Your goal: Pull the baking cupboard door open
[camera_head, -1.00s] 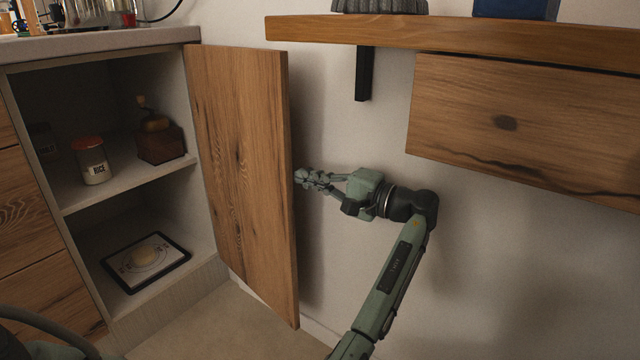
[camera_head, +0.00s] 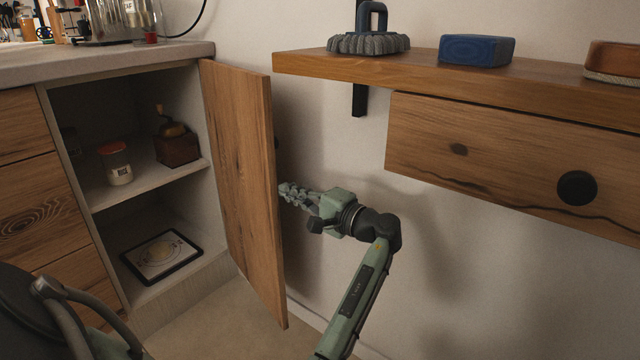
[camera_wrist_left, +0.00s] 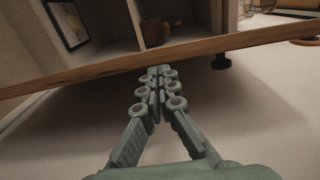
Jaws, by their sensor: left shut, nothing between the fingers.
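The baking cupboard door (camera_head: 240,180) is a wooden panel standing wide open on the right side of the cupboard, hinged at its right wall. Its edge crosses the left wrist view (camera_wrist_left: 90,72). A dark knob shows just past the door edge (camera_head: 276,143) and, in the left wrist view, below the panel (camera_wrist_left: 221,62). My left gripper (camera_head: 284,189) is shut and empty, at the door's outer side. In the left wrist view its fingertips (camera_wrist_left: 158,74) are at the door edge; I cannot tell whether they touch. My right gripper is not in view.
Inside the cupboard are a rice jar (camera_head: 117,163), a wooden grinder (camera_head: 176,145) and a framed picture (camera_head: 162,255).

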